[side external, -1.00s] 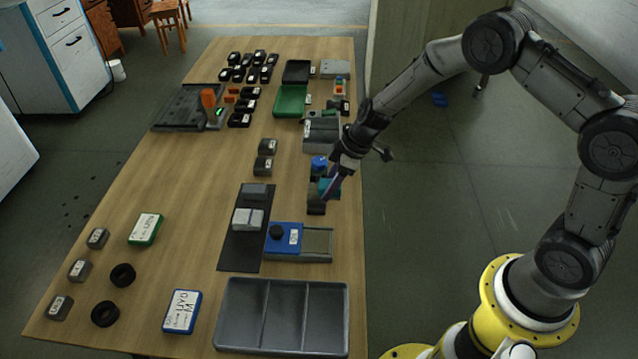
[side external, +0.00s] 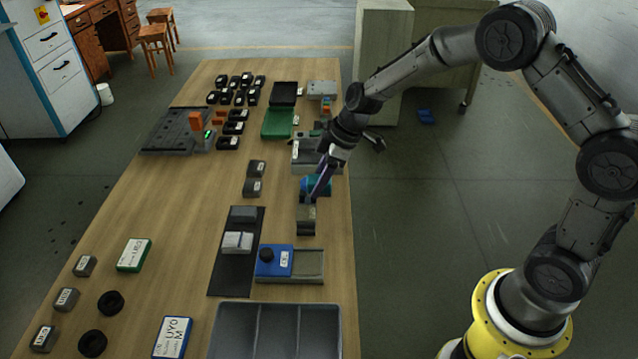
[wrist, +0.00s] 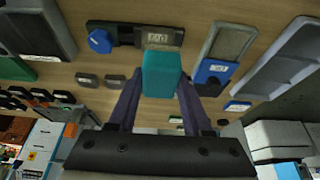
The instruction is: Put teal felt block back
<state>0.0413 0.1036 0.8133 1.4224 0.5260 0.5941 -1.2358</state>
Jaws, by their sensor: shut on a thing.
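The teal felt block (wrist: 161,75) is held between the two purple fingers of my gripper (wrist: 160,98) in the wrist view. In the side view my gripper (side external: 320,186) is over the right side of the table, and the block is partly hidden by a finger and hard to separate from a blue round knob (side external: 306,183). A dark holder (side external: 306,228) with a label lies just in front of the knob. In the wrist view the holder (wrist: 174,38) and the blue knob (wrist: 99,40) lie beyond the block. The block looks raised clear of the holder.
A grey divided tray (side external: 275,306) is at the near edge. Grey blocks (side external: 254,178) stand left. A grey case (side external: 304,155) and a green tray (side external: 278,124) lie behind.

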